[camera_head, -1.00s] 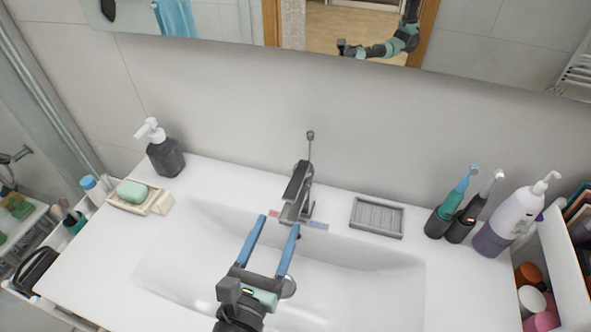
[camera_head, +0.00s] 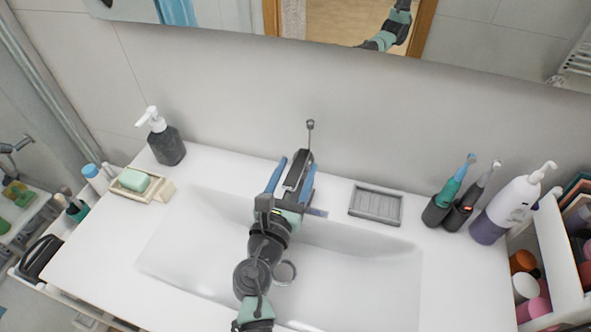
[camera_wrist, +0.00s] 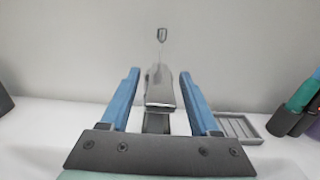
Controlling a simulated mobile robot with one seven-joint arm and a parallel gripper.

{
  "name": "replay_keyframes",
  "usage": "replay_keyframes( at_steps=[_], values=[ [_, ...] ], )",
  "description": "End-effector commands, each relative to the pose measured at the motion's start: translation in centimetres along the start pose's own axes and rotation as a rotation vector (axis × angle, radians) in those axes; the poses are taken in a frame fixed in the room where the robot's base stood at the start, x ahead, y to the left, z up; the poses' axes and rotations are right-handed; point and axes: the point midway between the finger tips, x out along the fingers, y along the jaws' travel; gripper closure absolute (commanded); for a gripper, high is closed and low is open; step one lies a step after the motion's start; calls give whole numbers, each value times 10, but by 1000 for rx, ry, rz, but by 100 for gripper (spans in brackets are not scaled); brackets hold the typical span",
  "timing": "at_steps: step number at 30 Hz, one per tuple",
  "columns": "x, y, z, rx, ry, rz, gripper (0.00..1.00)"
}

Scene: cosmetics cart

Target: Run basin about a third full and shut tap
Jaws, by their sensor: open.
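The grey tap (camera_head: 298,170) stands at the back edge of the white basin (camera_head: 190,240), with a thin upright rod and knob above it. My gripper (camera_head: 293,168) is open, its two blue fingers on either side of the tap's upper part. In the wrist view the tap (camera_wrist: 160,88) sits between the fingers of my gripper (camera_wrist: 159,85), with a gap on each side. I see no water stream and no clear water in the basin. The drain (camera_head: 285,271) shows beside my arm. My gripper and arm hide the spout's lower part.
A soap dispenser (camera_head: 166,147) and a soap dish (camera_head: 152,191) with green soap stand on the left. A grey ribbed tray (camera_head: 376,205) lies right of the tap. Electric toothbrushes (camera_head: 458,200) and a white-purple pump bottle (camera_head: 508,208) stand farther right. A mirror (camera_head: 230,18) is behind.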

Motion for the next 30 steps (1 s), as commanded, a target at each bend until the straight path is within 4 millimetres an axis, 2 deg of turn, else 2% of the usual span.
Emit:
replay_keyframes(
  at_steps=[1, 2, 11, 30],
  values=[
    [0, 0, 0, 0, 0, 0, 39],
    [0, 0, 0, 0, 0, 0, 45],
    [0, 0, 0, 0, 0, 0, 99],
    [0, 0, 0, 0, 0, 0, 100]
  ],
)
